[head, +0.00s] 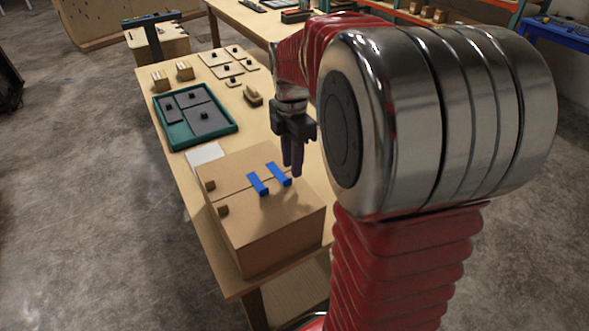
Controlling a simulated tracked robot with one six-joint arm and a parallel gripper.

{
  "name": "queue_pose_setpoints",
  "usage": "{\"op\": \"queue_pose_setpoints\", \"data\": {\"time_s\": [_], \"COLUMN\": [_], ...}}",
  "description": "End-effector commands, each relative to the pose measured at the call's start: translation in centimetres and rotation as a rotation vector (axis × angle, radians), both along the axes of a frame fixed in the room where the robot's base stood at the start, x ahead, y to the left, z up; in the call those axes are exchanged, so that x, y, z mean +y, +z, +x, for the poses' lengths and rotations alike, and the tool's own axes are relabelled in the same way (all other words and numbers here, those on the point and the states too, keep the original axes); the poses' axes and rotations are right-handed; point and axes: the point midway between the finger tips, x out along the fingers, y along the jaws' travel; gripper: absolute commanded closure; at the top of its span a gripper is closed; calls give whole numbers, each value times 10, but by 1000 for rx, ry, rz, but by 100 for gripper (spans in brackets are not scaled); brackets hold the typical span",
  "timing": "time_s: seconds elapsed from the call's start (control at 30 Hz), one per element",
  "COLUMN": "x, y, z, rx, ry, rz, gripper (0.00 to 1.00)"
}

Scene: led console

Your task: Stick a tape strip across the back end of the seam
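A brown cardboard box (262,222) stands at the near end of the wooden table. Its top seam (232,192) runs from the left edge toward the right. Two blue tape strips lie across the line of the seam: one near the middle (256,182) and one further right (275,170).
Behind the box are a white sheet (205,153) and a teal tray (222,133) with grey knobbed plates. Knobbed wooden plates (226,70) and small blocks (184,71) lie further back. My arm hides the right side.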

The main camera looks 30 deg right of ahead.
Motion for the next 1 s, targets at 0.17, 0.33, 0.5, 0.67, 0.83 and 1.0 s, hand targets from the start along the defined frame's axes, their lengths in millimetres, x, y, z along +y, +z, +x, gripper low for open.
{"op": "queue_pose_setpoints", "data": {"time_s": [0.17,0.33,0.5,0.67,0.83,1.0], "x": [-2,-4,-5,-6,-6,-6], "y": [33,62,85,95,96,96], "z": [-1,-3,-5,-6,-6,-6], "rx": [-4,-2,-1,0,1,1], "ry": [-5,-9,-13,-14,-14,-14], "rz": [-1,-1,0,0,0,0], "gripper": [75,75,75,75,75,75]}}
